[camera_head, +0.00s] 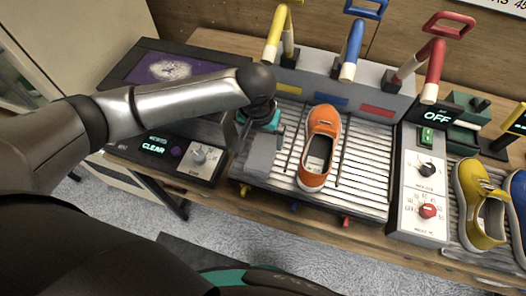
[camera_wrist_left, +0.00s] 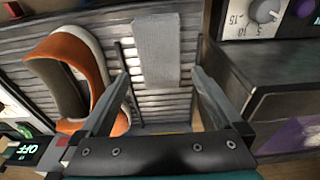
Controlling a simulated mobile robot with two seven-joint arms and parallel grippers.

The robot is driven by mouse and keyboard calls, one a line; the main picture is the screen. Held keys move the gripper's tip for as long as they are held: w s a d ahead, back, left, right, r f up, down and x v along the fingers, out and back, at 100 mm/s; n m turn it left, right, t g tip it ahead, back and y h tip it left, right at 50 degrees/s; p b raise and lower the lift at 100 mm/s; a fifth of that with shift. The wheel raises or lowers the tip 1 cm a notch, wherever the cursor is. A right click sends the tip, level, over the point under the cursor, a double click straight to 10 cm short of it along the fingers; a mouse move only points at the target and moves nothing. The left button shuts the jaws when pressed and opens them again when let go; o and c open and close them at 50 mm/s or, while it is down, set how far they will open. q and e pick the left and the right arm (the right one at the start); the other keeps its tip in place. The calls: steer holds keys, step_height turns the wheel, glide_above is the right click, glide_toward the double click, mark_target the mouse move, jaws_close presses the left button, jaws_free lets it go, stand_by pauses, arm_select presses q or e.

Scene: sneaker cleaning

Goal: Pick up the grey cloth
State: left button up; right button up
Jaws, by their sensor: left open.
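The grey cloth (camera_head: 262,156) is a small flat rectangle lying on the slatted rack, left of the orange sneaker. It also shows in the left wrist view (camera_wrist_left: 157,48), at the top middle. My left gripper (camera_head: 258,128) is over the back part of the rack by the cloth, partly hidden by its own wrist in the head view. In the left wrist view its two fingers (camera_wrist_left: 158,92) are spread wide, with the cloth beyond and between their line. Nothing is held between them. My right gripper does not show.
An orange sneaker (camera_head: 318,148) lies on the rack (camera_head: 362,185) right beside the cloth. Yellow, blue and red handles (camera_head: 351,50) stand behind it. A panel with knobs (camera_head: 420,190) and a yellow shoe (camera_head: 480,205) are at the right. A dark console (camera_head: 165,150) is at the left.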

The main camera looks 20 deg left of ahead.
mark_target(263, 150)
arm_select(q)
steer(key=f, duration=0.4)
steer(key=w+f, duration=0.1)
steer(key=shift+f+b, duration=0.35)
steer(key=shift+f, duration=0.05)
steer(key=shift+c, duration=0.2)
steer(key=c, duration=1.1)
steer(key=shift+s+r, duration=0.1)
